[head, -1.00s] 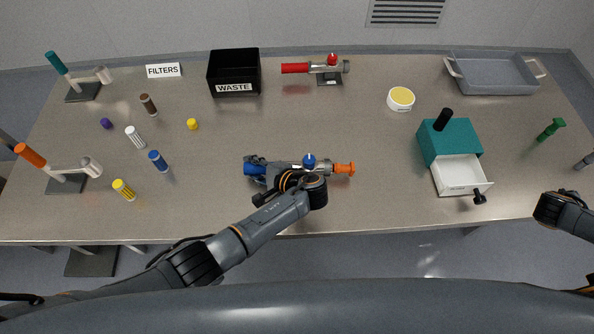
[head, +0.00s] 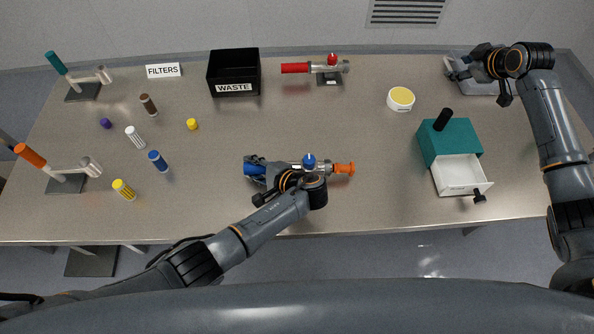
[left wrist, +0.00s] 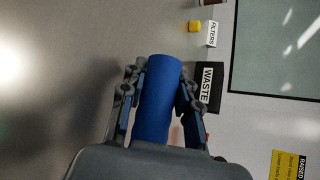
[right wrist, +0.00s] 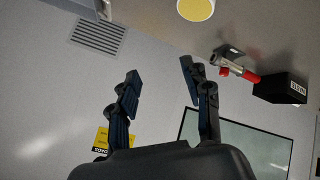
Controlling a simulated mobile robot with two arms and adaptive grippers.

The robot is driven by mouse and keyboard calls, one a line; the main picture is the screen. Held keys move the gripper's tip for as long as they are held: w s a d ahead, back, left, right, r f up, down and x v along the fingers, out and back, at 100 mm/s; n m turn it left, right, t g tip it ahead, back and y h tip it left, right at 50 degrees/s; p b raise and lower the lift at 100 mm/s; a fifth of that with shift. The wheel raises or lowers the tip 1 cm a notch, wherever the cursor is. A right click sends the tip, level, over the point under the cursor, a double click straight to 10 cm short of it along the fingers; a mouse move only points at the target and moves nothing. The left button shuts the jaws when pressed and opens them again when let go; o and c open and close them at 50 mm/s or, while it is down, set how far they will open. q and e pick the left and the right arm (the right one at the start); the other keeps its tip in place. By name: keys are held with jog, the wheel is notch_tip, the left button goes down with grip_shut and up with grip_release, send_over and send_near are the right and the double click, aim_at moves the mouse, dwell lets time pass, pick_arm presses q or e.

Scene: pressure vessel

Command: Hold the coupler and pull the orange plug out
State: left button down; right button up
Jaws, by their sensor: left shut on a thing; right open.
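The blue-handled coupler (head: 286,168) lies horizontally at the front middle of the table, with a blue knob on top. The orange plug (head: 343,168) sits in its right end. My left gripper (head: 256,168) is shut on the blue handle, which shows between its fingers in the left wrist view (left wrist: 160,98). My left wrist hides part of the coupler in the head view. My right gripper (right wrist: 161,85) is open and empty. In the head view it hangs over the grey tray at the back right, far from the plug.
A grey tray (head: 462,88) is at the back right. A teal box (head: 452,138) with an open white drawer stands right of the plug. A yellow-topped tub (head: 400,97), a red-handled coupler (head: 318,68) and a black waste bin (head: 234,88) are behind.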

jog(key=w+a+r+t+y, duration=0.2)
jog(key=w+a+r+y, duration=0.3)
jog(key=a+r, duration=0.7)
jog(key=a+r+n+g+y, duration=0.1)
jog(key=a+r+n+y, duration=0.15)
jog(key=a, duration=0.45)
pick_arm(q)
jog(key=shift+a, duration=0.1)
pick_arm(e)
jog(key=n+g+h, duration=0.7)
jog(key=g+h, duration=0.1)
jog(key=g, duration=0.2)
send_over(343, 166)
notch_tip(343, 166, down, 23)
notch_tip(343, 166, down, 11)
jog(key=shift+f, duration=0.15)
